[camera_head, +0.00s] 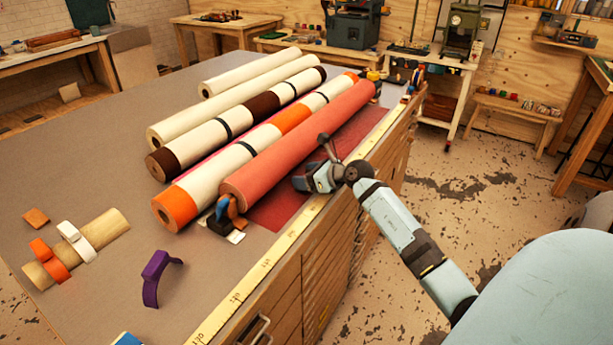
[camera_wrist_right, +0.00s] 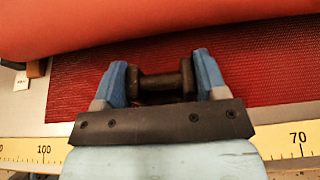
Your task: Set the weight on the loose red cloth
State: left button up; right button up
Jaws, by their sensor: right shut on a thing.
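The loose red cloth (camera_head: 277,214) lies flat along the table's right side, coming out from under the salmon-red roll (camera_head: 292,146). It also shows in the right wrist view (camera_wrist_right: 70,82) as a dark red weave below the roll. My right gripper (camera_head: 308,181) is over the cloth beside the roll. Its blue fingers are shut on a small dark weight (camera_wrist_right: 161,82) shaped like a dumbbell, one finger at each end. I cannot tell whether the weight touches the cloth. My left gripper is out of view.
A yellow measuring strip (camera_head: 236,301) runs along the table's edge. Other rolls lie to the left. A purple band (camera_head: 154,276) stands on the bare near part of the table.

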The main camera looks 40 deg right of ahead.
jog(key=o, duration=1.3)
jog(key=shift+r, duration=0.15)
jog(key=shift+s+d, duration=0.1)
jog(key=shift+s, duration=0.25)
jog(key=v, duration=1.1)
jog(key=shift+s+b, duration=0.2)
jog(key=shift+b, duration=0.1)
jog(key=shift+d, duration=0.1)
